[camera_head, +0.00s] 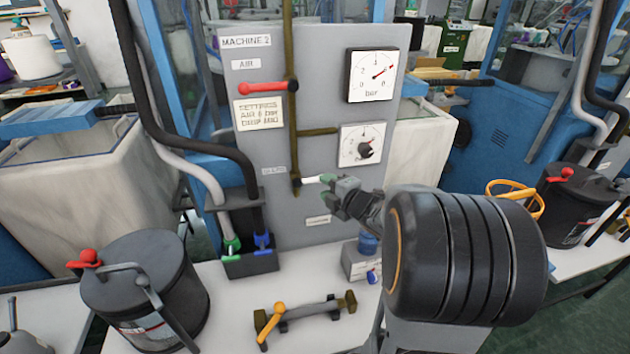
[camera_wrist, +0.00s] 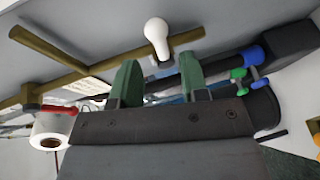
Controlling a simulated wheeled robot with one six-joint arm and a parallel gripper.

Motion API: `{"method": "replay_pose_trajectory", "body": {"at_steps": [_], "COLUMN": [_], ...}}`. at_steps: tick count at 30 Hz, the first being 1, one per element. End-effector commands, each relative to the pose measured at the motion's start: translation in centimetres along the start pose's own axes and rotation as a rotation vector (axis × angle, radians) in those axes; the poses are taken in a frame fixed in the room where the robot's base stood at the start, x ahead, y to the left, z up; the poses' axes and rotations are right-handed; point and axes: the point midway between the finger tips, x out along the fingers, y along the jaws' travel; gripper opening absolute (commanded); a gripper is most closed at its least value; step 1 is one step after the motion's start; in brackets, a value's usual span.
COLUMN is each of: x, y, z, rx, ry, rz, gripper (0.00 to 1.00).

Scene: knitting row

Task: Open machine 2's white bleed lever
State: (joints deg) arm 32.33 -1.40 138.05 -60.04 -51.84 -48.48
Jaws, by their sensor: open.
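Machine 2's grey panel (camera_head: 230,110) carries the label "MACHINE 2" at its top. The white bleed lever (camera_head: 312,179) is low on the panel and points right, crosswise to the vertical brass pipe (camera_head: 293,120). In the wrist view, the lever's rounded white end (camera_wrist: 157,32) lies just past the fingertips, in line with the gap between them. My gripper (camera_head: 327,179) is at the lever's right end, with green fingers. It is open in the wrist view (camera_wrist: 158,66), its fingers apart. I cannot tell whether a finger touches the lever.
A red lever (camera_head: 265,88) sits higher on the same pipe, beside two gauges (camera_head: 372,75) and (camera_head: 361,145). Below are a dark canister (camera_head: 145,290) with a red knob, hoses with green and blue couplings (camera_head: 247,245), and a fitting with a yellow handle (camera_head: 305,312) on the white bench.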

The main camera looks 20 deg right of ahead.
Motion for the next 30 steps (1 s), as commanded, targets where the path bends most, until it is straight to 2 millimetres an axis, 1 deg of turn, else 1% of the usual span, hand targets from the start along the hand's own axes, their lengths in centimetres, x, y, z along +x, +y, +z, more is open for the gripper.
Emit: {"method": "replay_pose_trajectory", "body": {"at_steps": [1, 6, 12, 18, 25, 26, 30], "x": [1.1, 3.6, 5.4, 6.0, 6.0, 6.0, 6.0], "y": [-0.1, -0.1, 0.0, 0.0, 0.0, 0.0, 0.0], "z": [-0.1, -0.1, 0.0, 0.0, 0.0, 0.0, 0.0], "rx": [0.000, 0.000, 0.000, 0.000, 0.000, 0.000, 0.000], "ry": [0.005, 0.002, 0.000, -0.001, -0.001, -0.001, -0.001], "rz": [-0.003, -0.003, -0.001, -0.001, -0.001, -0.001, -0.001], "gripper": [0.41, 0.41, 0.41, 0.41, 0.41, 0.39, 0.26]}}
